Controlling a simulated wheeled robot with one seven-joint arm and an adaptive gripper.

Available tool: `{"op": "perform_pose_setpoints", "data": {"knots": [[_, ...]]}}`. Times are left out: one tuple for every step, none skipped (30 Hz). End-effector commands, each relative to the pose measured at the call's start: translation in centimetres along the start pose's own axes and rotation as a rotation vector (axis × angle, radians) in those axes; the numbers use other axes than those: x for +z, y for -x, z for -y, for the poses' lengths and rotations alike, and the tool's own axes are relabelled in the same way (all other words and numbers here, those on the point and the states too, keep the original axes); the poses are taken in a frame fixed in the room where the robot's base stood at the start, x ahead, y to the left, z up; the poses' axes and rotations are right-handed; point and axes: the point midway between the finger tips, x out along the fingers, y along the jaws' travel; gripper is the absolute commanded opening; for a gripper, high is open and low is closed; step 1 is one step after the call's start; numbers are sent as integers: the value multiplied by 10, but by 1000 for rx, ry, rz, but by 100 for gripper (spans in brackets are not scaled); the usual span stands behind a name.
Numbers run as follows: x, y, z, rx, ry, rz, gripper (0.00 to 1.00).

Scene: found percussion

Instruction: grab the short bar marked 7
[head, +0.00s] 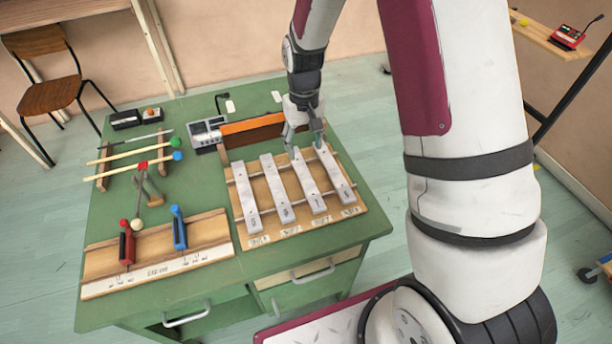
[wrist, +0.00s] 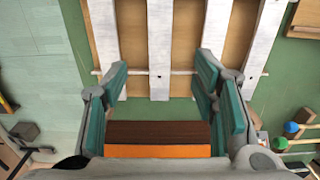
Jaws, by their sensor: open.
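Several pale bars lie side by side on a wooden frame (head: 241,209) on the green table. The digits on the bars are too small to read surely. The third bar from the left (head: 309,184) shows in the wrist view (wrist: 160,45) between the finger lines, its far end ahead of the palm. The rightmost bar (head: 336,175) looks shortest; it is outside the left finger in the wrist view (wrist: 103,35). My gripper (head: 305,145) is open and empty over the far ends of these two bars; it also shows in the wrist view (wrist: 162,82).
An orange-and-brown block (head: 252,130) stands just behind the bars. Mallets with green and blue heads (head: 177,149) rest on a rack to the left. A wooden board (head: 157,254) with red and blue handles lies front left. Table's far right corner is clear.

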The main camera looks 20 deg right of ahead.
Motion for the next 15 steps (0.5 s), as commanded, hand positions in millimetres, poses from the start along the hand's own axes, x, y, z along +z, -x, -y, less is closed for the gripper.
{"op": "perform_pose_setpoints", "data": {"knots": [[1, -12, 0, 0, 0, 5, 53], [1, -18, 0, 0, 0, 6, 53], [2, -25, 0, 0, 0, 5, 53], [2, -30, 0, 0, 0, 5, 53], [2, -35, 0, 0, 0, 5, 53], [1, -40, 0, 0, 0, 3, 53], [1, -44, 0, 0, 0, 3, 53], [1, -48, 0, 0, 0, 3, 53], [1, -51, 0, 0, 0, 2, 53], [1, -53, 0, 0, 0, 1, 53], [1, -54, 0, 0, 0, 1, 53], [1, -56, 0, 0, 0, 1, 53], [1, -57, 0, 0, 0, 1, 53], [1, -59, 0, 0, 0, 2, 53], [2, -62, 0, 0, 0, 3, 53]]}}
